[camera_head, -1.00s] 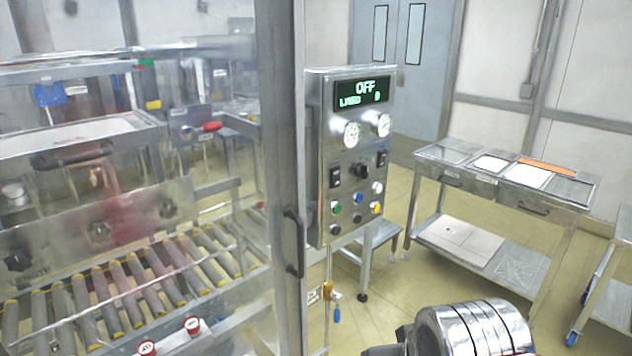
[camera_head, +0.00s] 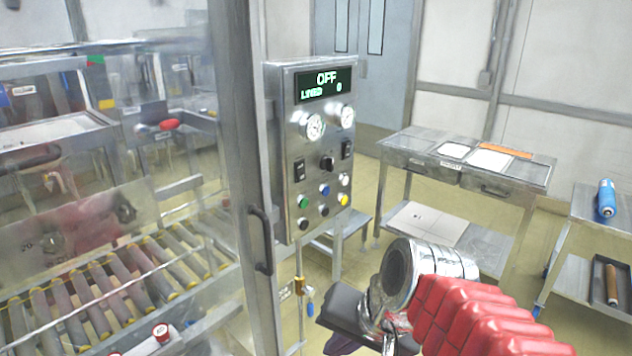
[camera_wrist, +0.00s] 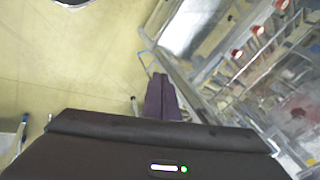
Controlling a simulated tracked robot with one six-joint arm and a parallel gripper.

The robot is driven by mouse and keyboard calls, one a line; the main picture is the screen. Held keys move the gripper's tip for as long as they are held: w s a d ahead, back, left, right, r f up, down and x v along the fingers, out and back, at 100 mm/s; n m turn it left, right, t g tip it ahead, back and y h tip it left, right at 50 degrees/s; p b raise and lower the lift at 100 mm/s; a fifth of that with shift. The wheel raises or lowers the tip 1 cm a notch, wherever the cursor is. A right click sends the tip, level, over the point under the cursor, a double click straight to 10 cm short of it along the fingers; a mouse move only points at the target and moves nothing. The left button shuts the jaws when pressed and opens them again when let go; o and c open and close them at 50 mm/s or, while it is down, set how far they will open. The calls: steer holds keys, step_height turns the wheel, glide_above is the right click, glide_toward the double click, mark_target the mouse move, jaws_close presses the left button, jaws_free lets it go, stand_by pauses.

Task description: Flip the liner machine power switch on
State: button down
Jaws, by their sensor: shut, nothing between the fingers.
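The liner machine's steel control panel (camera_head: 318,130) stands upright at the centre of the head view. Its display (camera_head: 323,84) reads OFF, with a smaller line and a 0 below. My gripper's purple fingers (camera_wrist: 162,98) are shut and empty in the wrist view, above the floor.
A clear door with a metal frame and handle (camera_head: 261,241) stands left of the panel. Behind it is a roller conveyor (camera_head: 120,290). A steel table (camera_head: 470,165) stands behind right, and a cart (camera_head: 590,235) at far right. Open floor lies between.

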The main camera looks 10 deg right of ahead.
mark_target(303, 178)
steer(key=w+d+r+m+t+y, duration=0.25)
steer(key=w+r+m, duration=0.25)
steer(key=w+m, duration=0.3)
steer(key=w+d+r+m+t+y, duration=0.15)
steer(key=w+r+m+y, duration=0.25)
steer(key=w+m, duration=0.5)
steer(key=w+d+r+m+t, duration=0.4)
steer(key=w+d+r+m, duration=0.1)
steer(key=d+m, duration=0.1)
steer(key=shift+d+t+y, duration=0.35)
steer(key=shift+d+t, duration=0.05)
steer(key=shift+d, duration=0.45)
steer(key=shift+w, duration=0.15)
steer(key=x, duration=1.4)
steer(key=shift+a, duration=0.1)
